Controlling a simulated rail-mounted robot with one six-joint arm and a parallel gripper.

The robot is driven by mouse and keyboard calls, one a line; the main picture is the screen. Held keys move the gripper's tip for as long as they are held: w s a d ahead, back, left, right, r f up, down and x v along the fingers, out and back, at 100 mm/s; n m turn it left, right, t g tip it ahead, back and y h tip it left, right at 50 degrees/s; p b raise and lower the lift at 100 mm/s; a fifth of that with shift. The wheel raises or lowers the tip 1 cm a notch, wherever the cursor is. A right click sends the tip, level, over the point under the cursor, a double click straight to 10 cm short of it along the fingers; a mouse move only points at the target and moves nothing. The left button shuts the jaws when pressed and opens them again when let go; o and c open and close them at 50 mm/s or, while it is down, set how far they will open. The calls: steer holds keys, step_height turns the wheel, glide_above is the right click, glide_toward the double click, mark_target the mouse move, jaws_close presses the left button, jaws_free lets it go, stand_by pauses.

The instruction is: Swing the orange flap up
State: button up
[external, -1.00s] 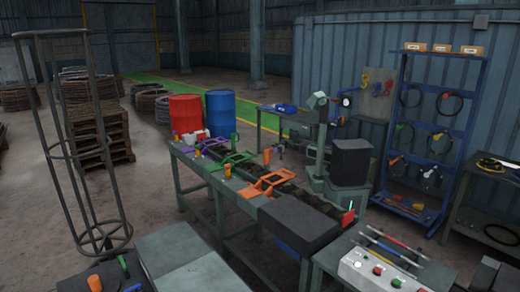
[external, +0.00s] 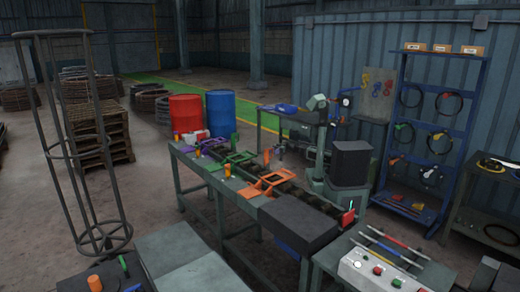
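The orange flap (external: 268,185), an open frame, lies low across the long bench in the external view. It looks nearly flat or slightly tilted.
A green flap (external: 240,157) and a purple flap (external: 211,145) sit farther left on the bench (external: 288,225). Small orange posts (external: 228,170) stand along it. A dark block (external: 350,162) stands right of my arm. A button box (external: 378,272) is in front.

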steer(key=shift+w, duration=0.1)
steer(key=v, duration=1)
steer(key=shift+w+d, duration=0.2)
steer(key=shift+d, duration=0.05)
